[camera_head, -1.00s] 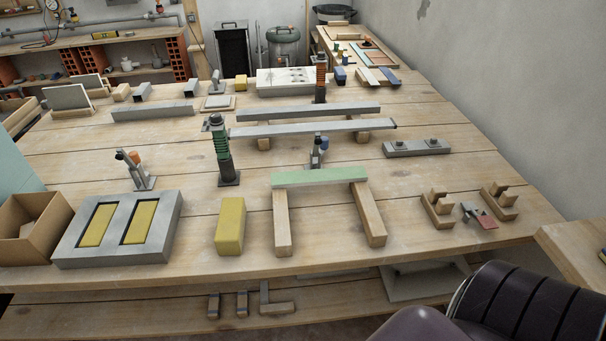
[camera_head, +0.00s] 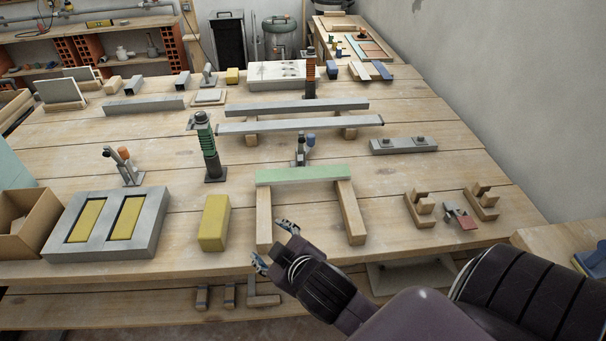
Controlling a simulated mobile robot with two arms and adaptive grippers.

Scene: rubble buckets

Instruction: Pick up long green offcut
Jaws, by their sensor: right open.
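The long green offcut (camera_head: 303,174) is a pale green bar. It lies crosswise on the far ends of two wooden blocks, the left block (camera_head: 264,219) and the right block (camera_head: 350,212), which point toward me. My right gripper (camera_head: 273,244) is in the head view at the table's front edge, in front of the left block and nearer to me than the offcut. Its fingers are spread apart with nothing between them. It is apart from the offcut. My left gripper is not in view.
A yellow block (camera_head: 214,223) stands left of the wooden blocks. A grey frame with yellow inserts (camera_head: 150,222) and a cardboard box (camera_head: 25,228) are farther left. A green-and-black post (camera_head: 209,152) and a small clamp (camera_head: 303,150) stand behind. Notched wooden pieces (camera_head: 419,209) lie right.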

